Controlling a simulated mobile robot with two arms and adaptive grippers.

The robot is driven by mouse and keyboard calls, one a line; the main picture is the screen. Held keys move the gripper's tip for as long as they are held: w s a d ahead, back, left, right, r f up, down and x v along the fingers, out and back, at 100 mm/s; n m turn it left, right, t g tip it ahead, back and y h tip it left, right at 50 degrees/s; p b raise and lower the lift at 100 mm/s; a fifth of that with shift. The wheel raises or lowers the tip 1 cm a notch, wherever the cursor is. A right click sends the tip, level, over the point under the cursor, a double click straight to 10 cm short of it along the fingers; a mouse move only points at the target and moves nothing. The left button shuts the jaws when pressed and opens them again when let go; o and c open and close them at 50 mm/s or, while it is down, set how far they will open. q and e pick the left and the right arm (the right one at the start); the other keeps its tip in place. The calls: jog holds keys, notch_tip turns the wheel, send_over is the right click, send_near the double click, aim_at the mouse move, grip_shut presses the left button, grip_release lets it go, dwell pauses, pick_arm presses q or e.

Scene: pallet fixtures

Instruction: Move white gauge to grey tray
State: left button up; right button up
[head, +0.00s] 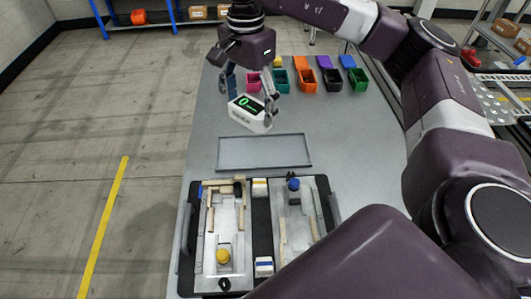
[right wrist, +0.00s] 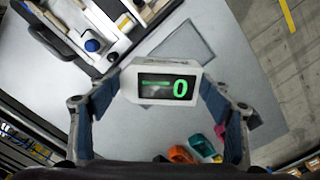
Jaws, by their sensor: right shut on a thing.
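The white gauge (head: 247,115) has a dark screen with green digits. My right gripper (head: 249,100) is shut on the gauge, one finger on each side of it. In the right wrist view the gauge (right wrist: 167,83) sits between the blue finger pads of the gripper (right wrist: 165,105), with its screen facing the camera. In the head view the gauge shows just beyond the grey tray (head: 264,153); I cannot tell exactly how high it is above the table. The tray is flat, shallow and empty. It also shows in the right wrist view (right wrist: 184,45), partly hidden by the gauge. My left gripper is not in view.
A black pallet fixture (head: 262,238) with metal plates, wooden strips, a yellow knob (head: 223,256) and a blue knob (head: 293,184) stands nearer than the tray. Several coloured bins, including an orange bin (head: 307,80), line the far side of the table. The table's left strip is clear.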

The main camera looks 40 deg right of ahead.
jog(key=w+d+r+m+b, duration=0.2)
jog(key=w+d+r+m, duration=0.15)
jog(key=m, duration=0.55)
send_over(261, 151)
notch_tip(261, 151, down, 15)
notch_tip(261, 151, down, 5)
jog(key=shift+f, duration=0.15)
jog(key=shift+f+b, duration=0.2)
jog(key=shift+b, duration=0.1)
jog(key=o, duration=1.4)
jog(key=shift+r, duration=0.1)
